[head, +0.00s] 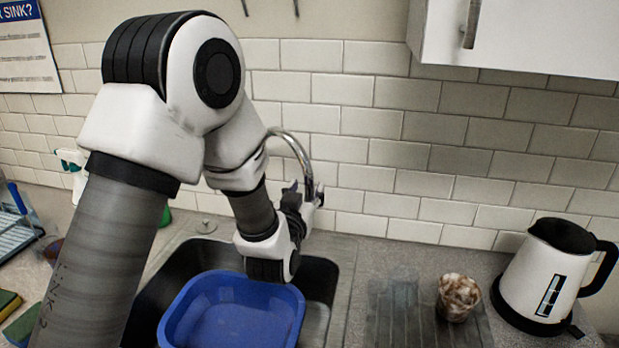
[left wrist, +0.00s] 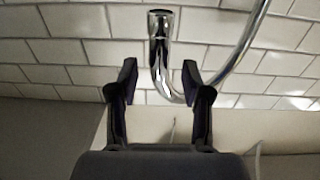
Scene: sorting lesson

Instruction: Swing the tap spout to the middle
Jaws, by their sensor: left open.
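The chrome tap spout (head: 293,143) arches up behind my left arm, in front of the tiled wall. Its base is hidden in the head view. My left gripper (head: 303,194) is close to the down-turned end of the spout. In the left wrist view the spout (left wrist: 159,55) shows as a shiny hook beyond my open fingers (left wrist: 158,80), roughly in line with the gap between them. I cannot tell whether a finger touches it. My right gripper is not in view.
A dark sink (head: 322,275) holds a blue basin (head: 233,326) below my left gripper. A ribbed drainer (head: 398,318), a brown-and-white cup (head: 457,299) and a white kettle (head: 545,275) stand to the right. Sponges (head: 22,329) and a rack (head: 15,235) are at the left.

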